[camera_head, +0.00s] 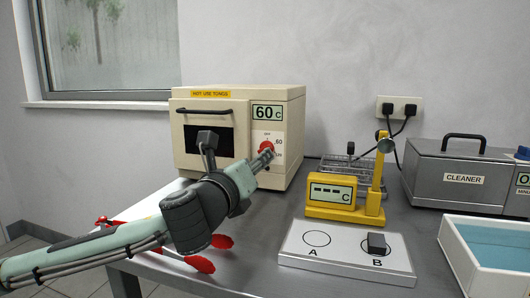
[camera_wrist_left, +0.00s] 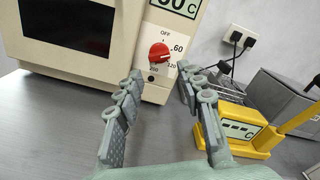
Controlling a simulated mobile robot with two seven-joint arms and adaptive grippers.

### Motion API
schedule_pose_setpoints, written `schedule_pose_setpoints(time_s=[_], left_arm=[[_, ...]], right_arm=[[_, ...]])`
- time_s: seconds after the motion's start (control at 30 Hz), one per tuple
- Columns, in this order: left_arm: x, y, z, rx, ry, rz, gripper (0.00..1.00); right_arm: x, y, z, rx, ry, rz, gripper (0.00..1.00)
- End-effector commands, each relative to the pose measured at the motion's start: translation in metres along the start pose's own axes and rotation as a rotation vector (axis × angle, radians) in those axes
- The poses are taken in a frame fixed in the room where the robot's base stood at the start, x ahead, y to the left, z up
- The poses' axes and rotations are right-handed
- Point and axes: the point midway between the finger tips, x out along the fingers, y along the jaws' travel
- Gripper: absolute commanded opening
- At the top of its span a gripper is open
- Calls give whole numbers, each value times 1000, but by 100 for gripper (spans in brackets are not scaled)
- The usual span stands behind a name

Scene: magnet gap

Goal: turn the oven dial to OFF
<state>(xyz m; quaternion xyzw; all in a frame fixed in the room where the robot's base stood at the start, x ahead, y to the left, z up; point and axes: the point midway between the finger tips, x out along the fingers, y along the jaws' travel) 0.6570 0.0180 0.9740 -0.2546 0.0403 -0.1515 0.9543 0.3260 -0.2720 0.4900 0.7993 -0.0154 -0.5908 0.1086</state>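The red oven dial (camera_head: 266,147) is on the front panel of the cream oven (camera_head: 285,103). In the left wrist view the dial (camera_wrist_left: 158,53) has OFF above it, 60 at its upper right, and more numbers below. Its pointer seems turned toward the 60 side, not up at OFF. The oven display (camera_head: 267,112) reads 60 C. My left gripper (camera_head: 264,160) is at the oven front, close to the dial. In the left wrist view its fingers (camera_wrist_left: 160,76) are spread with nothing between them, and the dial lies just beyond the fingertips. My right gripper is not in view.
A yellow meter (camera_head: 331,192) with a post stands behind a white board (camera_head: 300,262) marked A and B. A dark block (camera_head: 376,243) is on B. Red-ended tongs (camera_head: 199,264) lie under my left arm. A cleaner box (camera_head: 457,175) and water tray (camera_head: 450,263) are at right.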

Motion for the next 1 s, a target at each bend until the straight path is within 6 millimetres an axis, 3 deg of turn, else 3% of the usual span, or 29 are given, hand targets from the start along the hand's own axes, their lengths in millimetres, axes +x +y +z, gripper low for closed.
schedule_pose_setpoints(time_s=[0.3, 0.7, 1.0], left_arm=[[49, 0, 0, 0, 0, 1, 38], [59, 0, 0, 0, 0, 1, 38], [59, 0, 0, 0, 0, 1, 2]], right_arm=[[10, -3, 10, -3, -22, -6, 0], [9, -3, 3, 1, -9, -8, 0], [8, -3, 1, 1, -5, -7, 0]])
